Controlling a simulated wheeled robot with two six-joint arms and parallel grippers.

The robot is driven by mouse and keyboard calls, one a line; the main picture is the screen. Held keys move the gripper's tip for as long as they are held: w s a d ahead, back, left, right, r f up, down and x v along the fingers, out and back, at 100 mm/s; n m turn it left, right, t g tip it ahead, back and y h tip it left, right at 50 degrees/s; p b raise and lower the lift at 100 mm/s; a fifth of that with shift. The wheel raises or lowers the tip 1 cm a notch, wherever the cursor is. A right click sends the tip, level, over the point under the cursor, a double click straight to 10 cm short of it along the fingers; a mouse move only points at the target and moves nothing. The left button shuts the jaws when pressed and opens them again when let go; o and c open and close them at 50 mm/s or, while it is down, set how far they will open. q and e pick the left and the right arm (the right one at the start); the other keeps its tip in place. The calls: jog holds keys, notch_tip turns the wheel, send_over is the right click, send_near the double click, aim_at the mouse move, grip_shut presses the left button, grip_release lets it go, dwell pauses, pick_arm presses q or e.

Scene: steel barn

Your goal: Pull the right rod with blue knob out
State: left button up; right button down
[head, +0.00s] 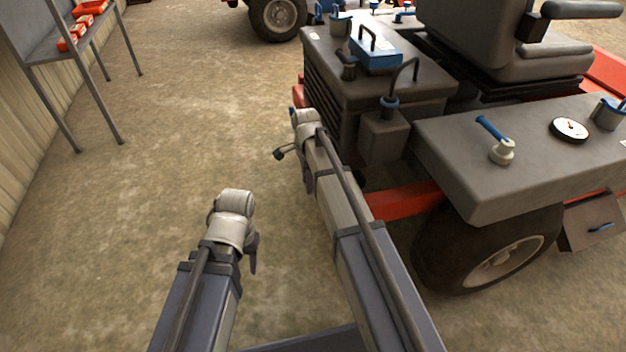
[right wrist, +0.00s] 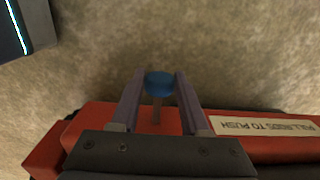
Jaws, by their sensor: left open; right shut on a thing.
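The blue knob (right wrist: 159,83) is between the two fingers of my right gripper (right wrist: 160,88) in the right wrist view. A thin grey rod (right wrist: 156,112) runs from the knob to a red part (right wrist: 80,137) of the machine. The gripper is shut on the knob. In the head view my right arm ends beside the tractor's front, and its fingers, knob and rod cannot be made out there. My left gripper (head: 253,262) is open and empty over the dirt floor, pointing down, away from the tractor. Its fingertips are partly hidden by the wrist.
The grey and red tractor (head: 440,130) fills the right side, with its wheel (head: 480,250) close to my right arm. A label (right wrist: 262,127) is on the red part. A shelf (head: 50,50) stands at the upper left. The floor on the left is clear.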

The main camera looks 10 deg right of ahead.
jog(key=shift+a, duration=0.25)
jog(key=shift+c, duration=1.9)
grip_release()
jog(key=shift+r, duration=0.15)
notch_tip(320, 180, up, 8)
jog(key=p, duration=0.7)
jog(key=shift+f+p, duration=0.25)
jog(key=shift+p, duration=0.15)
